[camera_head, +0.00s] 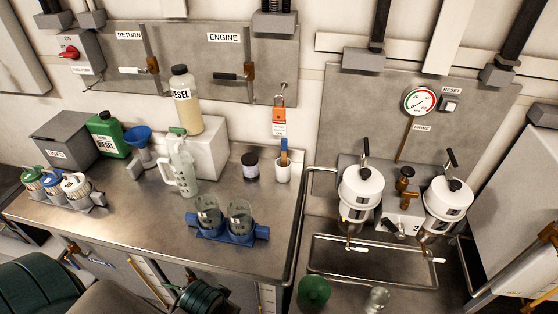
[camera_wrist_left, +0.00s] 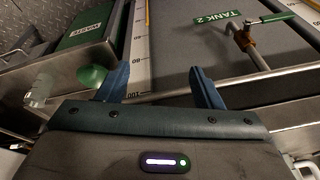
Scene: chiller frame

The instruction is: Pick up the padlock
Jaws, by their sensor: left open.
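An orange-and-white tag (camera_head: 279,122) hangs from a hook on the right edge of the grey back panel in the head view. My right gripper is not in view.
The steel counter (camera_head: 130,215) carries a blue holder (camera_head: 212,236) with two glasses, a clear jug (camera_head: 184,170), a dark-lidded jar (camera_head: 250,167) and a white cup (camera_head: 283,172). A rail (camera_head: 301,220) runs along its right edge. A valve (camera_wrist_left: 243,40) projects from the cabinet.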

